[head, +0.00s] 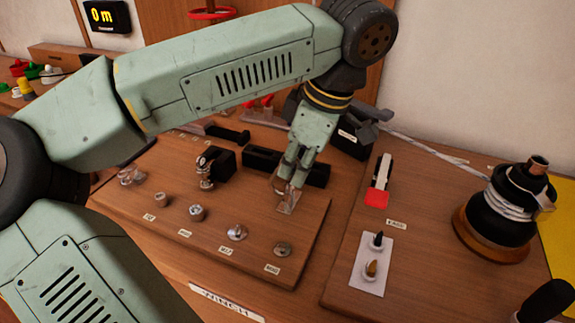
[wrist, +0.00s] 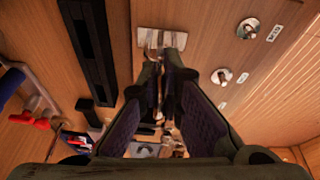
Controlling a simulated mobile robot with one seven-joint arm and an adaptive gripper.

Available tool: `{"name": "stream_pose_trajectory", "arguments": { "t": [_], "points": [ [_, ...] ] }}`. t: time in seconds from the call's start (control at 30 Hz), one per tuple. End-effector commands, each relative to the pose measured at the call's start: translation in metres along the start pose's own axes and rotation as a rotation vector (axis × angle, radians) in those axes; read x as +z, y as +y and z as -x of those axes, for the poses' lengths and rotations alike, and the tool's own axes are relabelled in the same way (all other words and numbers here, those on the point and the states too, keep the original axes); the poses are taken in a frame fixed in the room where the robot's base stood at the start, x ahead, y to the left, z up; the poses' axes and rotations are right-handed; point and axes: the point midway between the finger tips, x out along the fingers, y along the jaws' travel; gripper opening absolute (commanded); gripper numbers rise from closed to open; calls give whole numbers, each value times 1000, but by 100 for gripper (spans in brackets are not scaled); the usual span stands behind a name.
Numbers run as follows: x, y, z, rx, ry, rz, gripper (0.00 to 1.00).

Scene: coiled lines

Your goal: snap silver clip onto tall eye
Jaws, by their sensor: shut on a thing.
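My gripper (head: 288,182) points down over the back right part of the raised wooden board (head: 225,262). In the wrist view my gripper (wrist: 163,75) has its two fingers close together on a narrow shiny metal piece, which looks like the silver clip (wrist: 168,118). The fingers hide much of it. A shiny plate (wrist: 160,38) lies just beyond the fingertips on the board; it also shows under my gripper in the head view (head: 287,203). I cannot tell whether the clip touches it. Which fitting is the tall eye is not clear; one taller metal fitting (head: 205,170) stands left of my gripper.
Several small round metal fittings with labels stand along the board's front, such as one (head: 282,249) at the right. A long black bar (head: 262,160) lies behind my gripper. To the right are a red-ended lever (head: 377,196), a white plate (head: 372,264) and a black winch (head: 500,215).

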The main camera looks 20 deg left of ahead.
Motion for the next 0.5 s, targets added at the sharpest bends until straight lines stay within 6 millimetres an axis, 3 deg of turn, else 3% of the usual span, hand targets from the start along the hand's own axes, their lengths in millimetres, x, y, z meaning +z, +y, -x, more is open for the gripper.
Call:
{"name": "stream_pose_trajectory", "arguments": {
  "t": [0.03,0.5],
  "points": [
    [24,-2,5,10,-52,-50,0],
    [21,-2,5,5,-50,-42,0]
  ]
}}
